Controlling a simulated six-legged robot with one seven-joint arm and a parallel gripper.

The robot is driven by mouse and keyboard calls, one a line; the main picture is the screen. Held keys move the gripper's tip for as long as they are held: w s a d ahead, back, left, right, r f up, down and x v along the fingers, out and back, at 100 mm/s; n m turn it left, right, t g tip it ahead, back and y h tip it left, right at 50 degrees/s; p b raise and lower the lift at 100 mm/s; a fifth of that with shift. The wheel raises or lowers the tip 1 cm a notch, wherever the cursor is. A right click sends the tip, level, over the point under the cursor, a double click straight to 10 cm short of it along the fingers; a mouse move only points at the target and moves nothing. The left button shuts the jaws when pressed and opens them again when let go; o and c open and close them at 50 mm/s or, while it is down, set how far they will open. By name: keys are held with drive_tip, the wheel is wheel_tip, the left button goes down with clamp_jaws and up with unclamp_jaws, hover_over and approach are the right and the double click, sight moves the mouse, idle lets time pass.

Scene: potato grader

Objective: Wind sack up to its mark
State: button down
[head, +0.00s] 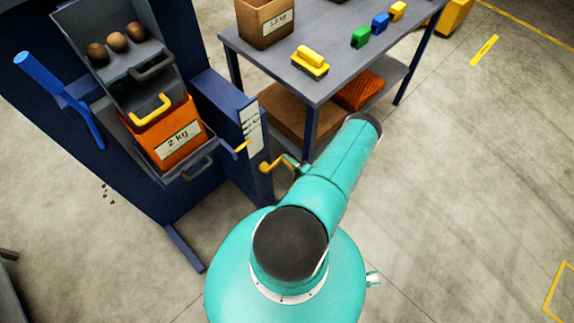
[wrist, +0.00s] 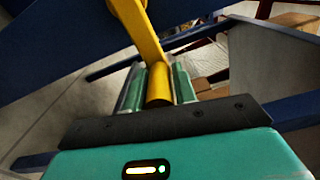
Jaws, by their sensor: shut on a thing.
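The sack (head: 172,137) is orange with a "2 kg" label and sits on a grey cradle on the blue grader, below a chute with potatoes (head: 117,42). A white scale plate (head: 252,127) with dark marks is on the blue post, and a yellow pointer (head: 241,148) stands at its lower left. A yellow crank (head: 274,164) sticks out of the post's lower part. My gripper (wrist: 158,88) is shut on the crank's yellow handle, which also shows in the wrist view (wrist: 159,85). In the head view my arm hides most of the gripper.
A grey table (head: 330,45) at the upper right holds a cardboard box (head: 264,20), a yellow brush (head: 310,61) and green, blue and yellow blocks. Its lower shelf carries an orange sack (head: 360,90). A blue lever (head: 60,95) is on the grader's left. Open floor lies to the right.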

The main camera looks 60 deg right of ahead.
wheel_tip(320, 180, up, 3)
drive_tip(key=n, duration=0.3)
drive_tip(key=shift+w+a+n, duration=0.15)
drive_tip(key=shift+n, duration=0.25)
drive_tip(key=shift+w+a+r+n, duration=0.25)
drive_tip(key=shift+a+r+n, duration=0.6)
drive_tip(key=shift+a+n, duration=0.1)
drive_tip(key=shift+w+a+r+n, duration=0.25)
drive_tip(key=shift+a+r+n, duration=0.55)
drive_tip(key=shift+a+n, duration=0.1)
drive_tip(key=shift+a+f, duration=0.1)
drive_tip(key=c, duration=1.2)
unclamp_jaws()
drive_tip(key=shift+w, duration=0.1)
drive_tip(key=shift+s+d, duration=0.2)
drive_tip(key=shift+d, duration=0.05)
